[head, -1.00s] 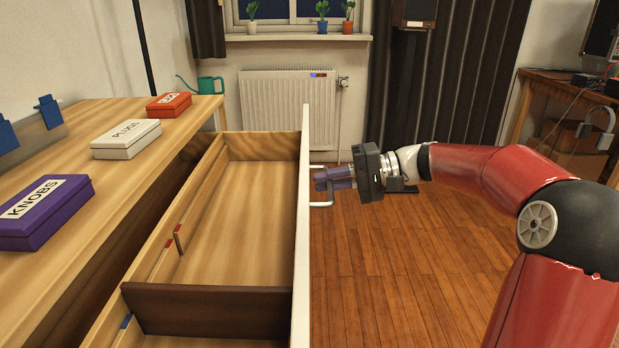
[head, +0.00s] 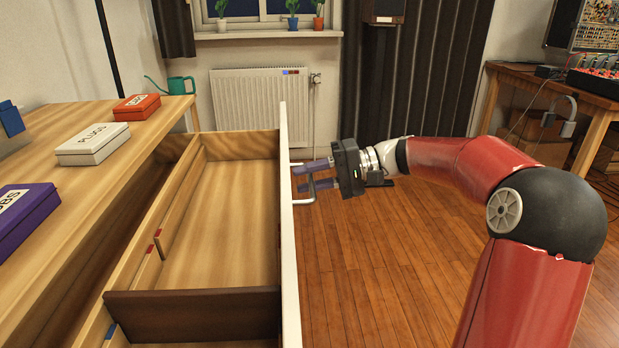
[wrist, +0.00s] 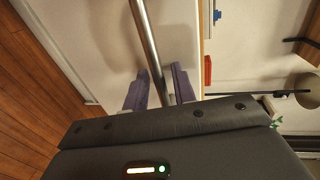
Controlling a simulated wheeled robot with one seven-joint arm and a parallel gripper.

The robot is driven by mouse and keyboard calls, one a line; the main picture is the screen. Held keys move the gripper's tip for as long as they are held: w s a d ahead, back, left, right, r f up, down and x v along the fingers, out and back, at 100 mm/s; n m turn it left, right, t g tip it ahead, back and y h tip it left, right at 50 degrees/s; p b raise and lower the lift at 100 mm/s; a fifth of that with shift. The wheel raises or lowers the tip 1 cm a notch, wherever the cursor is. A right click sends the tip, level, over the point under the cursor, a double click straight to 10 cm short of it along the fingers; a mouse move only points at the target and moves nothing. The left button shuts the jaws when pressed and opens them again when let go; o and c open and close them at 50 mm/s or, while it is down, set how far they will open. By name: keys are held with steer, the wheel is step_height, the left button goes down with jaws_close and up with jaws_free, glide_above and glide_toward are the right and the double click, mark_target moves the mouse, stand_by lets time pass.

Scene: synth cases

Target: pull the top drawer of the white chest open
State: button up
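The top drawer (head: 225,215) of the chest stands far out from under the wooden top (head: 75,175), its light wood inside showing. Its white front panel (head: 289,240) is seen edge-on; the panel's face fills part of the wrist view (wrist: 90,40). A metal bar handle (head: 311,190) stands out from the panel and crosses the wrist view (wrist: 147,40). My gripper (head: 303,177) is at the handle with its two purple fingers spread. In the wrist view the bar runs between the fingers (wrist: 158,90), with a gap on the left; contact on the right is unclear.
A purple box (head: 22,218), a white box (head: 92,145) and a red box (head: 136,107) sit on the chest top. A dark divider (head: 195,315) crosses the drawer. The wooden floor (head: 390,260) right of the drawer is clear except for my arm. A radiator (head: 260,105) stands behind.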

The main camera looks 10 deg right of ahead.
steer(key=shift+d, duration=0.1)
steer(key=v, duration=0.7)
steer(key=shift+d, duration=0.35)
steer(key=shift+s+r, duration=0.1)
